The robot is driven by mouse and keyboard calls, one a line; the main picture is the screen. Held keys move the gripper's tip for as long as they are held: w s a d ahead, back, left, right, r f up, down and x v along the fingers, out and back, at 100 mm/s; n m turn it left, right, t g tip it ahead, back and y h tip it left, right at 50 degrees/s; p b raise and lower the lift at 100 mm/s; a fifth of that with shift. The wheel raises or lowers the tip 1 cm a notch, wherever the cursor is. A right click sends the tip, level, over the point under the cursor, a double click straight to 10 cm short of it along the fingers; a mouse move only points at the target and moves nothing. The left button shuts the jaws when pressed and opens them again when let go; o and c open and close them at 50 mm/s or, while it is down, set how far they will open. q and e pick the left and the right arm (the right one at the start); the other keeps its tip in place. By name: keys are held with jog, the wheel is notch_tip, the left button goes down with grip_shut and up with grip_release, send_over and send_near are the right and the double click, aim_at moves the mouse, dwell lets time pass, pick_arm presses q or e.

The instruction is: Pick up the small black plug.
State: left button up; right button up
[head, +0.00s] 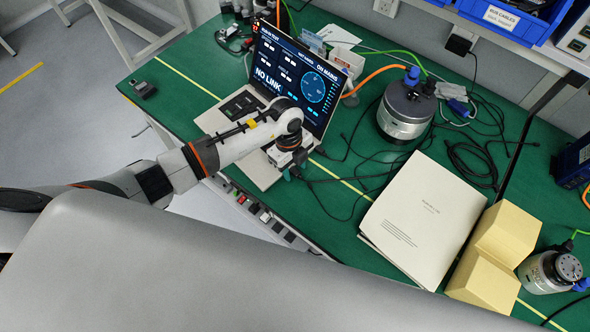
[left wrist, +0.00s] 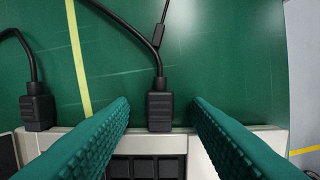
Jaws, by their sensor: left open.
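A small black plug (left wrist: 160,112) with a black cable shows in the left wrist view, at the pale edge of the laptop (head: 250,100). My left gripper (head: 294,172) is over the laptop's right side in the head view. In the left wrist view its two teal fingers (left wrist: 160,104) are open, one on each side of the plug, with a gap on both sides. A second black plug (left wrist: 38,112) with a cable is farther left along the same edge. In the head view the plug at the gripper is hidden or too small to tell. My right gripper is not in view.
Loose black cables lie on the green table (head: 330,215) right of the laptop. A round silver and black actuator (head: 405,118), a stack of papers (head: 422,215) and yellow blocks (head: 495,255) stand farther right. A small grey device (head: 143,88) sits at the left.

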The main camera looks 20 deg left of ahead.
pick_arm(q)
grip_shut()
